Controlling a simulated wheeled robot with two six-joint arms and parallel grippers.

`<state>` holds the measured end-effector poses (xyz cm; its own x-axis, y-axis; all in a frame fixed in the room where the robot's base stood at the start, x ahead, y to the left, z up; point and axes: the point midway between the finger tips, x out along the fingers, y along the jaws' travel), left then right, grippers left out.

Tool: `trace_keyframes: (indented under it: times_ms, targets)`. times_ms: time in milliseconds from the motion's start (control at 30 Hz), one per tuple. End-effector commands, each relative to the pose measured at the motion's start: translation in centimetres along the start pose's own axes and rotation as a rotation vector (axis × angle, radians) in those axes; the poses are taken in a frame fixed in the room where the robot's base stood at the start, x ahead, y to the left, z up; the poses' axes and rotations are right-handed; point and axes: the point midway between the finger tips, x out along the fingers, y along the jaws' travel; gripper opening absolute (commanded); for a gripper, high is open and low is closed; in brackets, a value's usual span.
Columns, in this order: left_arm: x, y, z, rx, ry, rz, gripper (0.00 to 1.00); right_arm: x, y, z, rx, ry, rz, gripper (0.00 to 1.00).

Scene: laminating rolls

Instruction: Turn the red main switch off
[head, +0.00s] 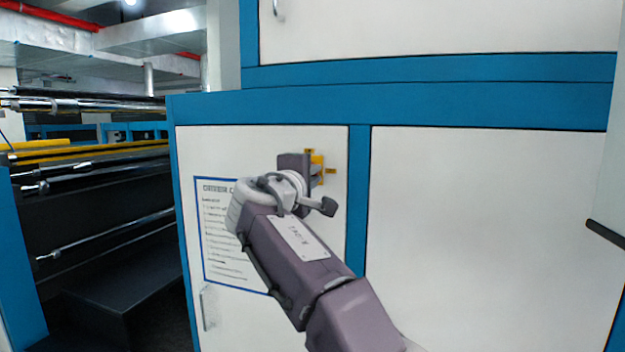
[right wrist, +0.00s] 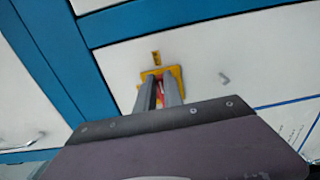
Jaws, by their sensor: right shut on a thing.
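The red main switch (right wrist: 159,92) shows as a small strip of red between my gripper's fingers in the right wrist view. Its yellow plate (right wrist: 176,72) is on a white cabinet door, with a small yellow label (right wrist: 156,57) beside it. In the head view the yellow plate (head: 318,160) shows past my right gripper (head: 312,175), which hides the switch itself. My right gripper (right wrist: 159,95) is shut on the switch, its fingers on either side of the red part. The switch's exact angle is hard to tell. My left gripper is not in view.
The white cabinet door (head: 260,145) has a blue frame and carries a printed notice (head: 222,240) and a small handle (head: 209,307). Machine rollers (head: 100,165) stand at the left. A dark bar (head: 605,234) juts in at the right edge.

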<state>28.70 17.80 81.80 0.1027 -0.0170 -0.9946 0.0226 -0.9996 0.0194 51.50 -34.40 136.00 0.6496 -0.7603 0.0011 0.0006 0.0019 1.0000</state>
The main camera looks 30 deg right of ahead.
Motion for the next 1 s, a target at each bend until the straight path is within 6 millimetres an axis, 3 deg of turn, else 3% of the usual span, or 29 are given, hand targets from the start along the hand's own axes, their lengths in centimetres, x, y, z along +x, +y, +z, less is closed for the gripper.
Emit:
trace_keyframes:
  times_ms: [500,533,600,867,1000]
  targets:
    - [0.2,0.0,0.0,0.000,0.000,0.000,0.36,0.0,-0.2,0.0,0.018,-0.002,-0.004,0.00]
    - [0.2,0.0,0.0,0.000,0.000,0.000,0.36,0.0,-0.2,0.0,0.018,-0.002,-0.004,0.17]
    - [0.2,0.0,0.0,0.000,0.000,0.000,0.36,0.0,-0.2,0.0,0.018,-0.001,-0.004,0.34]
    - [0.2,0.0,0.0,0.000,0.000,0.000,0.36,0.0,-0.1,0.0,0.017,-0.001,-0.002,0.34]
    - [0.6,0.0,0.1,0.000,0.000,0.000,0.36,-1.3,-0.3,-0.1,0.017,0.003,-0.002,0.34]
